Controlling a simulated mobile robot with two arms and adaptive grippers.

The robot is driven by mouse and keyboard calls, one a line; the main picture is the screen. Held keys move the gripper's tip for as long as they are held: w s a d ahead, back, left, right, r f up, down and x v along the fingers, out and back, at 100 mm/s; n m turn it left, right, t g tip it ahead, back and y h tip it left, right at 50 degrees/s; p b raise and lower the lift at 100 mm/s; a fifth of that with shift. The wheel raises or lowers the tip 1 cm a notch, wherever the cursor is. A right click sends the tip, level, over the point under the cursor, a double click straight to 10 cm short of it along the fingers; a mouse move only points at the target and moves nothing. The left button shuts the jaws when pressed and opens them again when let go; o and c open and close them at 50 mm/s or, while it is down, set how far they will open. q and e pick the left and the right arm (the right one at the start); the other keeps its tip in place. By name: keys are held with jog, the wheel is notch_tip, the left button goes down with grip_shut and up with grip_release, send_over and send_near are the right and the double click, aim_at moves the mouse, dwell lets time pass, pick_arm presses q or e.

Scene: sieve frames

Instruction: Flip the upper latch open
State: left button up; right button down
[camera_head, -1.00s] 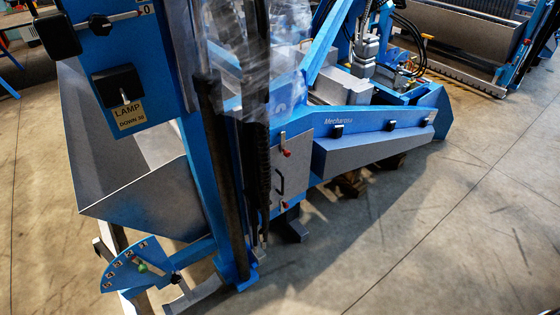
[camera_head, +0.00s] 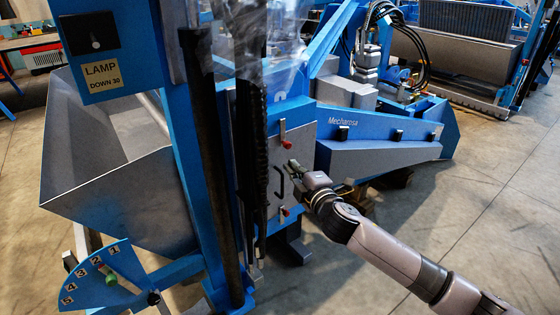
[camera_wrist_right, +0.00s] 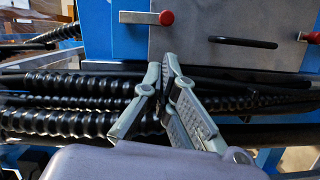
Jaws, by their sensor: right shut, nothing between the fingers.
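The grey panel (camera_head: 277,163) on the blue machine carries the upper latch (camera_head: 283,129), a short upright metal lever with a red knob at its lower end. In the right wrist view, turned sideways, the upper latch (camera_wrist_right: 141,17) spans the panel's edge onto the blue frame. The lower latch (camera_head: 284,212) also has a red knob. A black handle (camera_head: 279,182) sits between them. My right gripper (camera_head: 292,167) is shut and empty in front of the panel, below the upper latch. Its fingertips (camera_wrist_right: 167,66) converge in the wrist view, apart from the latch. My left gripper is out of view.
Black ribbed hoses (camera_wrist_right: 70,90) run beside the panel. A blue post (camera_head: 178,140) stands left of it. A blue-and-grey arm (camera_head: 385,140) of the machine extends right, above my right arm. Open concrete floor (camera_head: 500,190) lies to the right.

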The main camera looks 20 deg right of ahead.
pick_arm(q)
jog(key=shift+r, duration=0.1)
pick_arm(e)
jog(key=shift+r, duration=0.1)
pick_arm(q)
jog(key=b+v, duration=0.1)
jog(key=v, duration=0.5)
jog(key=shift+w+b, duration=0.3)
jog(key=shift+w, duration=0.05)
pick_arm(e)
jog(key=w, duration=0.6)
jog(key=w+a, duration=0.1)
jog(key=w, duration=0.3)
jog(key=shift+f, duration=0.2)
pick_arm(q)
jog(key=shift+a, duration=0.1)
pick_arm(e)
jog(key=shift+f, duration=0.1)
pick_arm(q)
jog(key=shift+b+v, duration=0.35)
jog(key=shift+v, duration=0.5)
pick_arm(e)
jog(key=shift+w+d+f+n, duration=0.1)
jog(key=shift+d+f+n, duration=0.1)
jog(key=shift+n, duration=0.4)
